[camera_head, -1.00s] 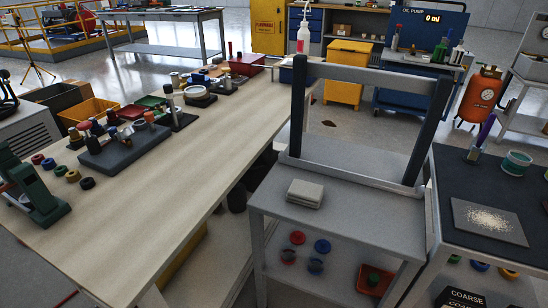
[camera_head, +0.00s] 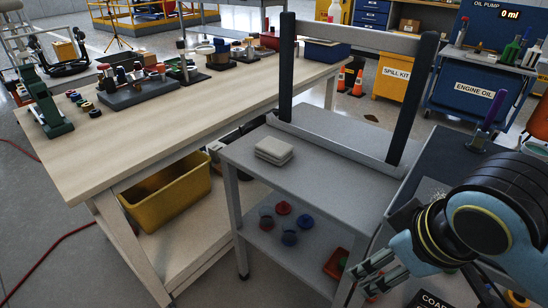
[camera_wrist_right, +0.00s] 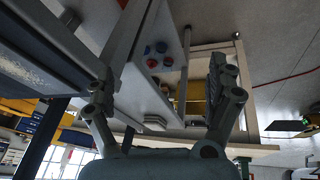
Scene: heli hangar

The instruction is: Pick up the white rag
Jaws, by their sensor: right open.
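The white rag (camera_head: 273,151) is a folded, pale stack lying flat on the top of the grey cart (camera_head: 310,190), near its left edge. In the right wrist view a small pale shape that looks like the rag (camera_wrist_right: 155,122) shows between the fingers, some way off. My right gripper (camera_head: 368,274) is at the lower right of the head view, to the right of the rag and apart from it. Its fingers are spread and empty, as the wrist view (camera_wrist_right: 163,88) also shows. My left gripper is not in view.
The cart has a dark upright frame (camera_head: 399,100) behind the rag. Red and blue caps (camera_head: 289,237) lie on its lower shelf. A long wooden workbench (camera_head: 140,135) with tools stands left, a yellow bin (camera_head: 168,190) under it. A dark-topped table (camera_head: 440,160) stands right.

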